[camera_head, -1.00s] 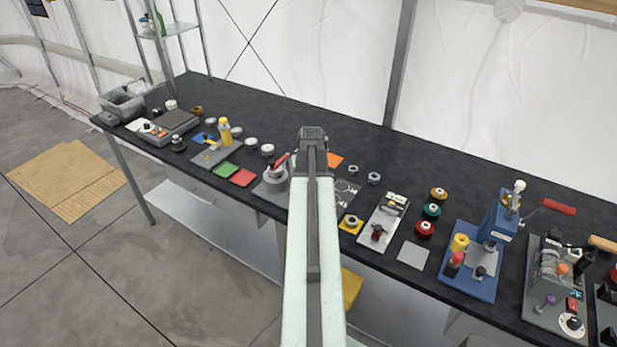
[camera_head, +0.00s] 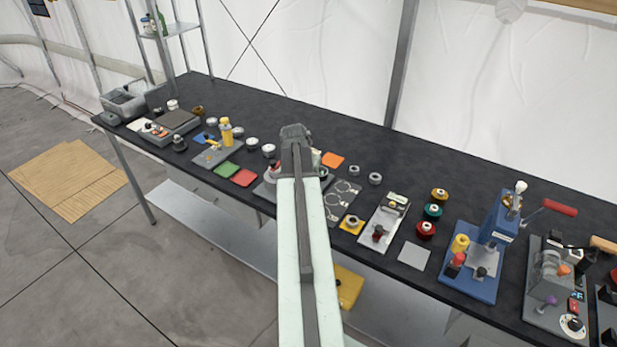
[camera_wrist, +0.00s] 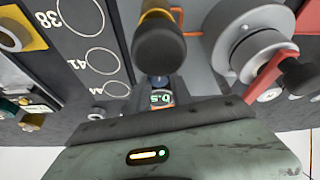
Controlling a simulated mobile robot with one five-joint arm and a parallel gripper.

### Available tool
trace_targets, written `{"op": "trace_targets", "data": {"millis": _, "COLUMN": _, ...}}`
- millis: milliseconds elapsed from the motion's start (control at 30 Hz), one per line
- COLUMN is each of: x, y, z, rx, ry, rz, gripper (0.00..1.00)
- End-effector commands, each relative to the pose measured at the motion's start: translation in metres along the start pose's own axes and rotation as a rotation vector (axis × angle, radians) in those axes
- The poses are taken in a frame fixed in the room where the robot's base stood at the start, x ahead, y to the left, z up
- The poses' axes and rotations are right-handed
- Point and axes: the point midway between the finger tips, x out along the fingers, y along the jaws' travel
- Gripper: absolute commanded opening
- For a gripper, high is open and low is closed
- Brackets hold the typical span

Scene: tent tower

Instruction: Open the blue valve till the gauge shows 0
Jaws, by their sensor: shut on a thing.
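My gripper (camera_wrist: 160,115) fills the bottom of the wrist view as a grey-green body with a dark front edge. Its fingertips do not show clearly. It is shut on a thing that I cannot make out. Straight ahead is a dark round knob-like part (camera_wrist: 160,48), with orange-yellow behind it. A small display (camera_wrist: 161,98) with green digits shows between it and my gripper; the digits look like 50, but I cannot tell if it is the gauge. I cannot pick out the blue valve for certain. In the head view my arm hides the spot at its tip.
A grey round device with a red lever (camera_wrist: 270,75) is close on the right in the wrist view. A dark board with numbered circles (camera_wrist: 90,45) is on the left. In the head view, the black table (camera_head: 270,110) has free room behind the tools, and a blue press (camera_head: 497,215) stands right.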

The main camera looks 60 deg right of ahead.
Motion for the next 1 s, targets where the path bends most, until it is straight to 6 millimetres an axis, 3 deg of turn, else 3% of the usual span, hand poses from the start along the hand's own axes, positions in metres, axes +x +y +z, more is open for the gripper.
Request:
{"op": "trace_targets", "data": {"millis": 367, "x": 0.000, "y": 0.000, "z": 0.001, "rx": 0.004, "ry": -0.003, "rz": 0.002, "gripper": 0.00}}
{"op": "trace_targets", "data": {"millis": 400, "x": 0.000, "y": 0.000, "z": 0.001, "rx": 0.004, "ry": -0.003, "rz": 0.002, "gripper": 0.32}}
{"op": "trace_targets", "data": {"millis": 467, "x": 0.000, "y": 0.000, "z": 0.001, "rx": 0.004, "ry": -0.002, "rz": 0.002, "gripper": 0.48}}
{"op": "trace_targets", "data": {"millis": 800, "x": -0.002, "y": 0.000, "z": 0.000, "rx": 0.003, "ry": -0.001, "rz": 0.001, "gripper": 0.48}}
{"op": "trace_targets", "data": {"millis": 1000, "x": -0.024, "y": 0.001, "z": -0.002, "rx": 0.003, "ry": -0.001, "rz": 0.001, "gripper": 0.48}}
